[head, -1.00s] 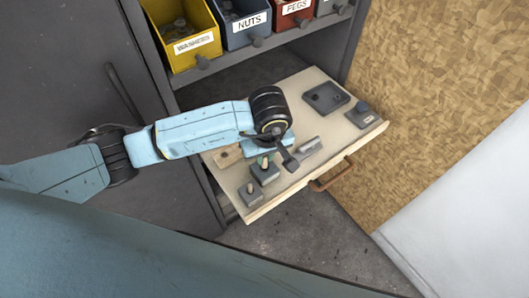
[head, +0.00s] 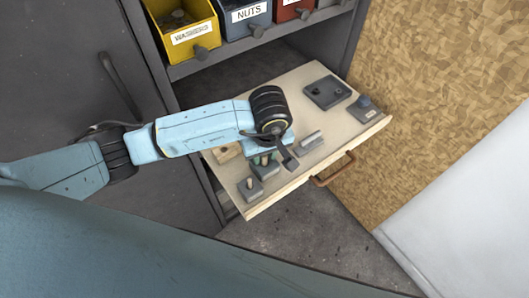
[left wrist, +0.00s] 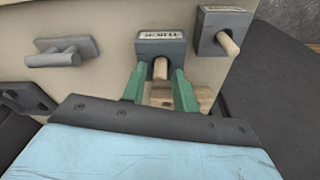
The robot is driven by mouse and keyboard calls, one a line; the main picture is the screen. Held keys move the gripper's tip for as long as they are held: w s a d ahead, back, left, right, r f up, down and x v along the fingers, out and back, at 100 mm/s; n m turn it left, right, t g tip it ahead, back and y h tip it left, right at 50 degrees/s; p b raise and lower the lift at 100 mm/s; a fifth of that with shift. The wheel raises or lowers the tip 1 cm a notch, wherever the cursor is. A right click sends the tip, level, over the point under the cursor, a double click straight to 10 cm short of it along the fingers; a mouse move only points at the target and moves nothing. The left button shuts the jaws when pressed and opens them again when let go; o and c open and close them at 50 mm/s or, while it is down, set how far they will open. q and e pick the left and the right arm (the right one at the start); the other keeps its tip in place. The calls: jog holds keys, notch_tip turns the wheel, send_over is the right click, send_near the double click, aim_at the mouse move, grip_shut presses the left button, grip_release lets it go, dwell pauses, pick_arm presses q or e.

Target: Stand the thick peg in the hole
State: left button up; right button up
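The thick peg (left wrist: 159,69) is a pale peg standing in a grey block (left wrist: 160,45) labelled THICK, seen in the left wrist view. In the head view this block (head: 265,171) is partly hidden by my left gripper (head: 264,159). In the left wrist view, the green fingers of my left gripper (left wrist: 160,75) are open, one on each side of the peg, with gaps between. A dark square plate (head: 327,92) with small round marks that look like holes lies at the far part of the drawer. My right gripper is not in view.
A second grey block with a peg (head: 250,188) stands close by; a grey piece with a raised bar (head: 309,142) lies to the right. A wooden block (head: 227,152) and a small block with a knob (head: 364,109) sit on the drawer (head: 290,95). Bins (head: 188,38) stand above.

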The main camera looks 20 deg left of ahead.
pick_arm(q)
jog(key=shift+o, duration=0.8)
jog(key=shift+r, duration=0.2)
notch_tip(320, 180, up, 13)
jog(key=s+d+p, duration=0.1)
jog(key=p, duration=0.8)
jog(key=shift+s, duration=0.35)
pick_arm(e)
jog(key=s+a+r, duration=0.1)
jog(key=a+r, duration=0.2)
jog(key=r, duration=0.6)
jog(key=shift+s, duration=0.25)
pick_arm(q)
jog(key=shift+d+f, duration=0.1)
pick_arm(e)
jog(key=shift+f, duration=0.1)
